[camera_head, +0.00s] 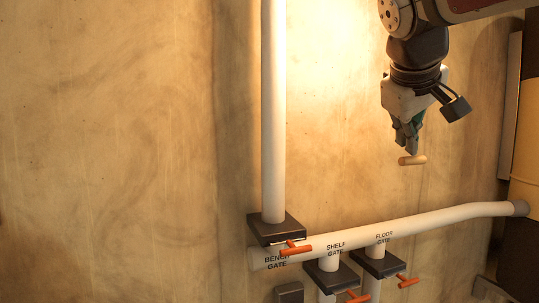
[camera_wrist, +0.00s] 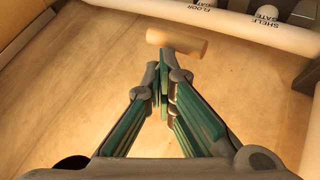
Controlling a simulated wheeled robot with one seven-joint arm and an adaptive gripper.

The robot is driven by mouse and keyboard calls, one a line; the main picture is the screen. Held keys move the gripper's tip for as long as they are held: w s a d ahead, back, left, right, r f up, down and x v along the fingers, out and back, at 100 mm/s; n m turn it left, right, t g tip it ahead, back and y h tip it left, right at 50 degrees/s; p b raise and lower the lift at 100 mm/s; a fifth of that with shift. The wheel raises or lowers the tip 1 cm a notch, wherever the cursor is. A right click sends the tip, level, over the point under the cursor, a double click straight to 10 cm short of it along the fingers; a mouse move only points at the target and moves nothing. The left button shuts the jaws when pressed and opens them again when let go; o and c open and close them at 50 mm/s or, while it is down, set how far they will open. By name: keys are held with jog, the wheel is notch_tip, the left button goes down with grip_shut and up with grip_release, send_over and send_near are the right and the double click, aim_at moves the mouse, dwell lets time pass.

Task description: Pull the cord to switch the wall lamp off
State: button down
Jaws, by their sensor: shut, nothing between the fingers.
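A short wooden cord handle (camera_head: 411,160) hangs crosswise just below the fingertips of my gripper (camera_head: 406,146) in the head view. The cord itself cannot be made out. In the wrist view the handle (camera_wrist: 177,43) lies just beyond the tips of my gripper (camera_wrist: 170,56), which overlap its lower edge in the picture. Whether they touch it I cannot tell. My gripper points downward and its fingers are closed together, with nothing seen between them. The wall lamp is not in view, but a bright warm glow falls on the wall at the top of the head view.
A white vertical pipe (camera_head: 273,110) stands left of my arm. A white horizontal pipe (camera_head: 440,221) runs below the handle, with dark gates and orange levers (camera_head: 408,282). A yellow cylinder (camera_head: 526,150) is at the right edge. The wall left of the vertical pipe is bare.

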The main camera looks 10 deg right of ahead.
jog(key=shift+f, duration=0.4)
jog(key=shift+r, duration=0.1)
jog(key=shift+r+p, duration=1.15)
jog(key=shift+r, duration=0.25)
notch_tip(320, 180, up, 6)
jog(key=p, duration=0.5)
jog(key=shift+p, duration=0.35)
jog(key=s+a+f+y, duration=0.2)
jog(key=s+a+f, duration=0.2)
jog(key=s+f, duration=0.4)
jog(key=s+a+f+m+g+y, duration=0.1)
jog(key=s+a+f, duration=0.3)
jog(key=s+f, duration=0.4)
jog(key=s+a+f+y, duration=0.2)
jog(key=s+a+f, duration=0.3)
jog(key=s+f, duration=0.3)
jog(key=shift+s+f+m+g+y, duration=0.25)
jog(key=shift+f+m+g+y, duration=0.05)
jog(key=shift+f+g, duration=0.1)
